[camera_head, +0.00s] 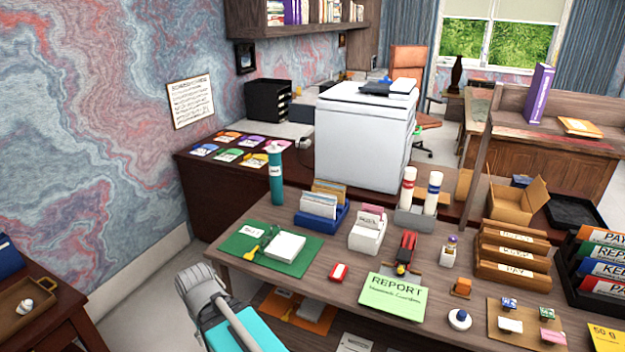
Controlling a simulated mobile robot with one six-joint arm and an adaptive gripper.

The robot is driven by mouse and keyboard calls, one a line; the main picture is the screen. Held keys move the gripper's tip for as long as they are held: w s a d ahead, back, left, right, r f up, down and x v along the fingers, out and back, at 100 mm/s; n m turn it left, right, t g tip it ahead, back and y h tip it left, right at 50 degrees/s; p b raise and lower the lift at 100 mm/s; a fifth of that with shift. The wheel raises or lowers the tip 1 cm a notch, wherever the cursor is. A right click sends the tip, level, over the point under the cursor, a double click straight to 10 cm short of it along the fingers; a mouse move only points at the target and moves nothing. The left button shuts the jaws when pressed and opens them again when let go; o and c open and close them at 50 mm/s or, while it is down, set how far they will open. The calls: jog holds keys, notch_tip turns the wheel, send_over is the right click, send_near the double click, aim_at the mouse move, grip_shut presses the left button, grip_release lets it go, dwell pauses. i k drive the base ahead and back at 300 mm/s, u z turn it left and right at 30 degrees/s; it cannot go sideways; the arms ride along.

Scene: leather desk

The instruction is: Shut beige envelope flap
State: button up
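I cannot pick out a beige envelope with a flap for certain. A blue holder (325,222) on the near desk holds upright white and tan paper pieces that may be envelopes or cards. A white flat stack (286,247) lies on a green mat (250,262) at the desk's left end; I cannot tell whether it is an envelope. Part of my arm, grey and teal, shows at the bottom left beside the desk's front edge. No gripper fingers are visible.
A white printer (365,140) stands behind. Floor (150,285) is clear at left.

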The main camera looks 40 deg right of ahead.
aim_at(326, 184)
jog(key=z, duration=0.3)
jog(key=i, duration=0.9)
jog(key=z, duration=0.75)
